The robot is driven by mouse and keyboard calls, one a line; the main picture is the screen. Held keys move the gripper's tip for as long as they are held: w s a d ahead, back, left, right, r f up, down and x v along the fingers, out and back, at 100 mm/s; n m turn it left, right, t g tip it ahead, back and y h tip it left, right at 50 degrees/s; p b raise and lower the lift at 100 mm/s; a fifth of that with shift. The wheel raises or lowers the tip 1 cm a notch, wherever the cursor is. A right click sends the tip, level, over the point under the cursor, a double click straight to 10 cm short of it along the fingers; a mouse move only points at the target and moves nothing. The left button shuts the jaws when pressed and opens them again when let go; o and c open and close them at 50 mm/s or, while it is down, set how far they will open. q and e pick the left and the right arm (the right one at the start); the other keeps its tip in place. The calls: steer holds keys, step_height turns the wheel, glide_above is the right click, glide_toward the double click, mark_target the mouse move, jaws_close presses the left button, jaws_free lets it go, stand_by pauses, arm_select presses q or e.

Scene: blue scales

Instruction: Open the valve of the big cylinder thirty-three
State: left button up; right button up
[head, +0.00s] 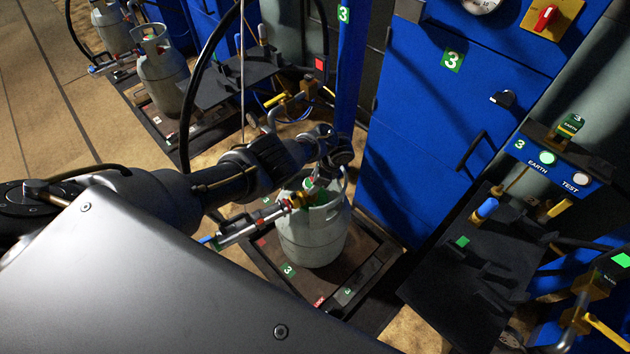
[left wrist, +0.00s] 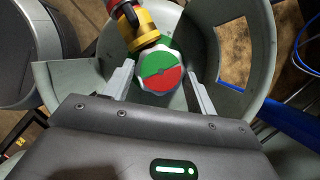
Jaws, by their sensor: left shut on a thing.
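A big grey gas cylinder (head: 312,243) stands on a scale platform marked 3 in the head view. No number thirty-three can be read on it. Its open collar (left wrist: 233,30) surrounds the valve in the left wrist view. The valve knob (left wrist: 160,74) is round and scalloped, with a green half and a red half. My left gripper (left wrist: 160,68) reaches down into the collar, with one finger on each side of the knob, shut on it. In the head view my left gripper (head: 318,178) partly hides the valve. My right gripper is in neither view.
A yellow and red connector (head: 296,201) with a hose fitting (head: 240,228) joins the valve from the left. Blue cabinet (head: 440,130) stands behind to the right. A dark shelf (head: 470,255) is at the right. Another grey cylinder (head: 162,75) stands at the upper left.

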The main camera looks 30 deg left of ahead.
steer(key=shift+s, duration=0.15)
arm_select(q)
steer(key=o, duration=1)
steer(key=shift+w+d+r, duration=0.1)
steer(key=shift+r, duration=0.3)
steer(key=p+v, duration=0.4)
steer(key=v, duration=0.6)
steer(key=shift+p, duration=0.4)
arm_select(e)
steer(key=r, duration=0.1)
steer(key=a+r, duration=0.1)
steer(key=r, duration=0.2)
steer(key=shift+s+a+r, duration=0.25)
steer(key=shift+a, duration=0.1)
